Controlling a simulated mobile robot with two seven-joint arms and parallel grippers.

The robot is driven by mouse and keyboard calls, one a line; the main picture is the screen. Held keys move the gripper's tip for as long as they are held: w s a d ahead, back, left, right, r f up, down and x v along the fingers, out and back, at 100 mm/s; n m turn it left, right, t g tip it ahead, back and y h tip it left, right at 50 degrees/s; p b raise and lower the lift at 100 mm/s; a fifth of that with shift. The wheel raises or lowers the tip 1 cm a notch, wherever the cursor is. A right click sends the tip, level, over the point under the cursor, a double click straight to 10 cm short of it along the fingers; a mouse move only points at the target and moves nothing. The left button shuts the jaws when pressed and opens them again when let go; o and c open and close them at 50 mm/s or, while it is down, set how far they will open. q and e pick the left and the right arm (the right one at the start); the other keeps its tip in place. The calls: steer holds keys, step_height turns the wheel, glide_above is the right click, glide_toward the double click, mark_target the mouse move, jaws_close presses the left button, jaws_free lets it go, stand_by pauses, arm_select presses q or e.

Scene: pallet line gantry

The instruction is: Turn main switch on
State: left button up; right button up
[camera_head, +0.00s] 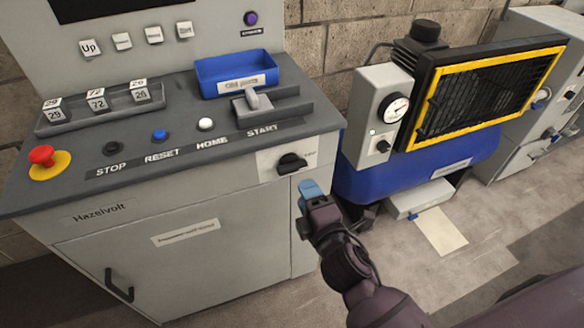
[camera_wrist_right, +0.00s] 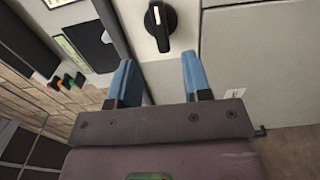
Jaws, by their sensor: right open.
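The main switch (camera_head: 291,161) is a black rotary knob on a light plate at the upper right of the grey cabinet's front. In the right wrist view the knob (camera_wrist_right: 160,22) is at the top middle, with a white mark on it. My right gripper (camera_head: 309,190) is just below and to the right of the switch in the head view, apart from it. In the wrist view its two blue fingers (camera_wrist_right: 158,62) are spread, with nothing between them, and the knob lies beyond their tips. My left gripper is not in view.
The console top carries a red emergency button (camera_head: 42,156), several push buttons, a lever (camera_head: 253,99) and a blue bin (camera_head: 235,75). A blue compressor unit (camera_head: 420,165) with a yellow-framed grille stands to the right. Floor is open at the lower right.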

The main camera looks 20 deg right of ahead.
mark_target(294, 171)
steer(key=w, duration=0.9)
steer(key=shift+a, duration=0.15)
jaws_close()
